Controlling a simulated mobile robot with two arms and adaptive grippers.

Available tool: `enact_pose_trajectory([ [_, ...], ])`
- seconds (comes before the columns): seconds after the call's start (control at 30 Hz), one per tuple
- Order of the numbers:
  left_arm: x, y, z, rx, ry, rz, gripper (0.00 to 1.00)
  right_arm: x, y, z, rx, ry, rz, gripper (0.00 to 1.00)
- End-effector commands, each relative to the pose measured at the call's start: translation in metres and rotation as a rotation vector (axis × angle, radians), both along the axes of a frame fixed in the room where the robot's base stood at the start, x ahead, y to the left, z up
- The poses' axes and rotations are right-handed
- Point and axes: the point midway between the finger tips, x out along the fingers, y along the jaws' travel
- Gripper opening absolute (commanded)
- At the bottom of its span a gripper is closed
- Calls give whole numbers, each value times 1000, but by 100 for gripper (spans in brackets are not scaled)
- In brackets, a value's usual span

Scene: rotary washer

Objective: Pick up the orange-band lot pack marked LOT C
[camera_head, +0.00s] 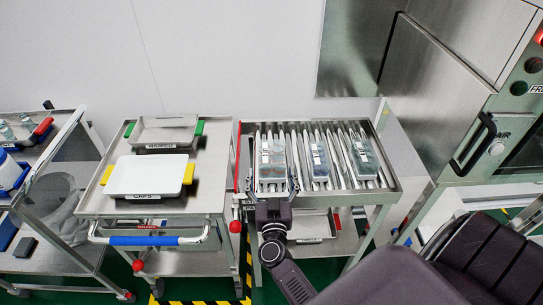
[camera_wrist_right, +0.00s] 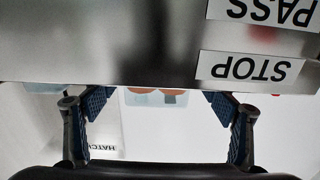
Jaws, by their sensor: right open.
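Three clear packs lie side by side on the roller table: a left pack (camera_head: 271,160), a middle pack (camera_head: 319,160) and a right pack (camera_head: 363,158). Their lot letters and band colours are too small to read in the head view. My right gripper (camera_head: 274,190) is open and empty at the table's front edge, in line with the left pack. In the right wrist view, the open fingers (camera_wrist_right: 160,108) stand apart. My left gripper is not in view.
The roller table (camera_head: 342,185) has raised side rails. A steel cart (camera_head: 205,203) with a white tray (camera_head: 148,175) stands to its left. A steel machine (camera_head: 440,90) with a black handle is to the right. STOP (camera_wrist_right: 252,68) and PASS labels show upside down in the wrist view.

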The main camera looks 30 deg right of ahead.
Motion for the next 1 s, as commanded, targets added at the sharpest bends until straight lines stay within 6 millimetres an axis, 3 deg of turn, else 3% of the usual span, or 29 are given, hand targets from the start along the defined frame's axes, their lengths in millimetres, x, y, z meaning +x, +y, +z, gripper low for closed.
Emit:
enact_pose_trajectory([
  [0.23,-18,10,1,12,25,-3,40,26,-18,3,-3,-2,0,79],
  [0.43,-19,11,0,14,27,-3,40,50,-34,3,-2,-1,1,79],
  [0.77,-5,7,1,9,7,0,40,55,-38,2,1,1,0,79],
  [1.0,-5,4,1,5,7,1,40,55,-37,2,0,0,0,53],
])
